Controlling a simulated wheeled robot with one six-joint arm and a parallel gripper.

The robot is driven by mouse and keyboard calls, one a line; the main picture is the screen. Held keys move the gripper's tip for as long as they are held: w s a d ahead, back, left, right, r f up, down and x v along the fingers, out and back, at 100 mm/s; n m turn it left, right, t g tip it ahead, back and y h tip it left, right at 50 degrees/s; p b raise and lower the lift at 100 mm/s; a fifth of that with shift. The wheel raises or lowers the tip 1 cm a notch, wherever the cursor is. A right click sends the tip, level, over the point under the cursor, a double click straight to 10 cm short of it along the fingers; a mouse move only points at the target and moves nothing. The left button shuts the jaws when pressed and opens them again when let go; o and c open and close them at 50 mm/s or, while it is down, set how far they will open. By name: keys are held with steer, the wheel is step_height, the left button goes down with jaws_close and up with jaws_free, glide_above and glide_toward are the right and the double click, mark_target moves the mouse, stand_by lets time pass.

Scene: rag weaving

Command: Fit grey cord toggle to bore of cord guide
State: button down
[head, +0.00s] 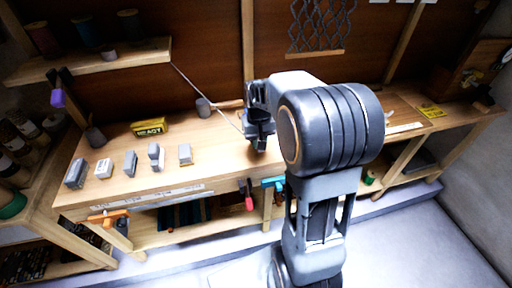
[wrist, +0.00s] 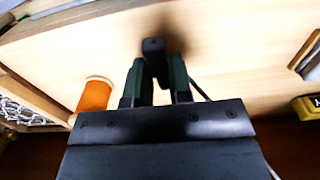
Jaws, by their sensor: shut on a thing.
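My gripper (head: 258,143) is low over the middle of the wooden bench. In the wrist view my gripper (wrist: 154,82) has its two dark green-padded fingers closed on a small dark grey piece (wrist: 153,46), which looks like the cord toggle. The piece sticks out past the fingertips over pale wood; whether it touches the wood is unclear. I cannot tell which is the cord guide, and no bore is visible.
A yellow box (head: 149,127) lies behind the blocks. A grey cylinder (head: 203,107) stands at the back, near a thin slanting cord (head: 192,84). An orange spool (wrist: 94,95) shows left in the wrist view. Tools with red (head: 248,196) and blue handles hang at the front edge.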

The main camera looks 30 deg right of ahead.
mark_target(256, 153)
steer(key=shift+w+d+f, duration=0.2)
steer(key=shift+w+f, duration=0.8)
steer(key=shift+f, duration=0.2)
steer(key=f, duration=0.1)
steer(key=w+f, duration=0.1)
steer(key=f, duration=0.1)
steer(key=shift+d, duration=0.1)
steer(key=shift+f, duration=0.45)
steer(key=shift+f, duration=0.2)
steer(key=c, duration=1)
jaws_free()
steer(key=shift+c, duration=0.2)
